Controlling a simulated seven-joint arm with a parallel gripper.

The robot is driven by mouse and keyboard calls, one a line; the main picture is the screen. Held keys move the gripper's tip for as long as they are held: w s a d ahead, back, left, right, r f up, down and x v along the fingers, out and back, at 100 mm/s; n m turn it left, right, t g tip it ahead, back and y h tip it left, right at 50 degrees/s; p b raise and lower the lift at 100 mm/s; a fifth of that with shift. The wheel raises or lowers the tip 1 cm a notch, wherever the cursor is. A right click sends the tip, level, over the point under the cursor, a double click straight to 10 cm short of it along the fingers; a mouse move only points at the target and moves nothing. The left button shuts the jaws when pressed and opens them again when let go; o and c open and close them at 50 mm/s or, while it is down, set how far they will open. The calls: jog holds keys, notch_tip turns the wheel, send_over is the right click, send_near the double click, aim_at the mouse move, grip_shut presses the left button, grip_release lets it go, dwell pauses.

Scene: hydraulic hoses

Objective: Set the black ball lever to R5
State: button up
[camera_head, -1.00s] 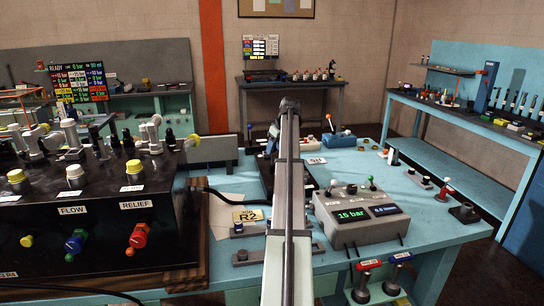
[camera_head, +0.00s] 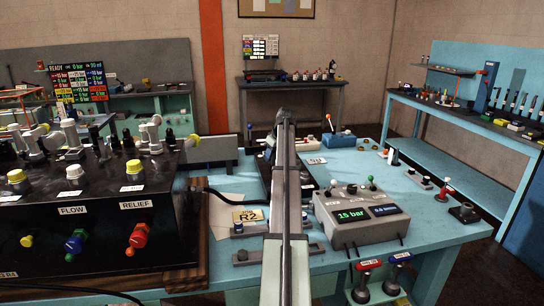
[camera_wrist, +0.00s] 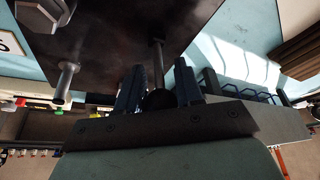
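In the wrist view a black ball (camera_wrist: 158,100) sits at the end of a thin grey lever shaft (camera_wrist: 157,58) that comes from a dark panel (camera_wrist: 115,35). My gripper (camera_wrist: 159,75) has one blue finger on each side of the ball, very close to it. I cannot tell whether the fingers press on it. The gripper body hides part of the ball's lower edge. In the head view my own arm covers the gripper and the lever.
A grey control box (camera_head: 360,217) showing 15 bar stands just right of my arm. The black hydraulic bench (camera_head: 100,205) with FLOW and RELIEF knobs stands on the left. In the wrist view another metal post (camera_wrist: 66,78) stands left of the fingers.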

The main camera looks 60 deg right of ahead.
grip_shut()
jog(key=shift+a, duration=0.1)
jog(key=shift+s+a+f+t+h, duration=0.15)
jog(key=shift+s+a+t+h, duration=0.45)
jog(key=shift+t+h, duration=0.15)
jog(key=shift+s+a+f+t+h, duration=0.2)
jog(key=shift+s+a+t+h, duration=0.1)
jog(key=shift+t+h, duration=0.45)
jog(key=shift+n+t+h, duration=0.3)
jog(key=shift+t, duration=0.1)
jog(key=shift+o, duration=2.1)
grip_release()
jog(key=shift+s, duration=0.1)
jog(key=v, duration=1.3)
jog(key=shift+s+r, duration=0.25)
jog(key=shift+r, duration=0.1)
